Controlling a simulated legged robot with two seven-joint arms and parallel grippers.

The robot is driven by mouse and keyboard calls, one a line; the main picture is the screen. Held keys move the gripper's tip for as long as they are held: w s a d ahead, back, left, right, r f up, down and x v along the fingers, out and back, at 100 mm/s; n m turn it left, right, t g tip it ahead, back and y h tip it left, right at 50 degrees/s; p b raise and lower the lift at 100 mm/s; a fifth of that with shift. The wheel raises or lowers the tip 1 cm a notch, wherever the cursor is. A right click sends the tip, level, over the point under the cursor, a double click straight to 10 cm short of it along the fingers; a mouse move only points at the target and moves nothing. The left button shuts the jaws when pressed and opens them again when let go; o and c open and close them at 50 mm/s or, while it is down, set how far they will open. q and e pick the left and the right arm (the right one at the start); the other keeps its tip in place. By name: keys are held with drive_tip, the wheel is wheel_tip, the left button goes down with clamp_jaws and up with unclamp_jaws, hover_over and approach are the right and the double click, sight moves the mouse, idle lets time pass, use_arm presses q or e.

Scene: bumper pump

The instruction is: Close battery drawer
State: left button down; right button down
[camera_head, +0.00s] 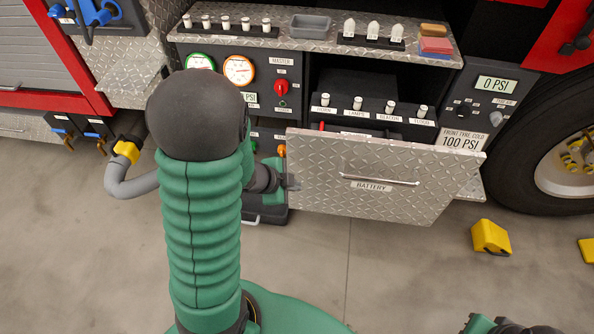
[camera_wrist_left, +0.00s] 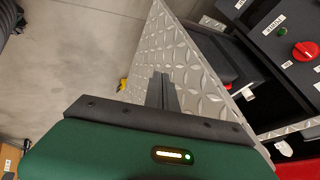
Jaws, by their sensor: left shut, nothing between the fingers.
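The battery drawer (camera_head: 410,205) has a silver diamond-plate front with a bar handle (camera_head: 380,181) and a BATTERY label. It stands pulled out from the truck panel, with its dark inside showing behind the front's top edge. My left gripper (camera_head: 290,184) is at the left edge of the drawer front, partly hidden by my green arm. In the left wrist view its fingers (camera_wrist_left: 162,92) are shut and empty, against or just in front of the diamond-plate front (camera_wrist_left: 190,65); I cannot tell if they touch. Only a bit of my right gripper (camera_head: 508,327) shows at the bottom right.
A control panel with a red knob (camera_head: 281,87) and gauges (camera_head: 239,70) lies left of the drawer opening. A shelf (camera_head: 270,40) overhangs above. A tyre (camera_head: 520,150) stands at the right.

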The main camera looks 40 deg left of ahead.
use_arm(q)
drive_tip(key=w, duration=0.1)
drive_tip(key=w+a, duration=0.1)
drive_tip(key=w, duration=0.1)
drive_tip(key=shift+w+a+f+p, duration=0.2)
drive_tip(key=shift+f+p, duration=0.15)
drive_tip(key=shift+w+a, duration=0.15)
drive_tip(key=shift+a, duration=0.05)
use_arm(e)
drive_tip(key=shift+d+f, duration=0.1)
drive_tip(key=shift+f, duration=0.3)
use_arm(q)
drive_tip(key=shift+w, duration=0.1)
use_arm(e)
drive_tip(key=shift+r, duration=0.1)
